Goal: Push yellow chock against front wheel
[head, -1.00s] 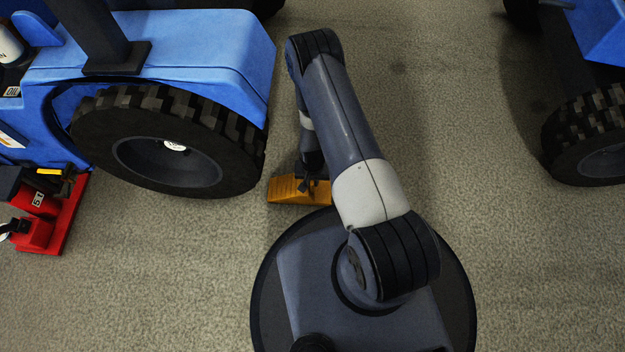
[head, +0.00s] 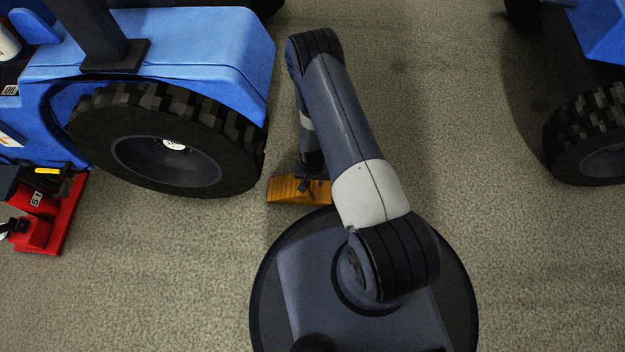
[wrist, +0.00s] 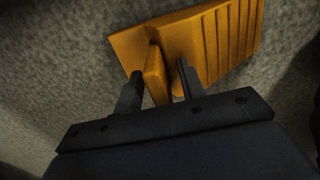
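The yellow chock (head: 288,190) lies on the carpet just right of the blue tractor's front wheel (head: 167,146). Its left end is close to the tyre; I cannot tell whether they touch. My gripper (head: 312,178) is low over the chock's right part, partly hidden by my arm. In the wrist view the chock (wrist: 218,45) shows its ribbed face and an upright tab (wrist: 155,76). My gripper's two fingers (wrist: 158,80) stand apart on either side of the tab, with a clear gap on the right side.
A red block-like fixture (head: 52,215) marked "51" sits at the left beside the tractor (head: 200,45). Another blue vehicle's wheel (head: 588,140) stands at the far right. The carpet (head: 490,215) between my base and that wheel is clear.

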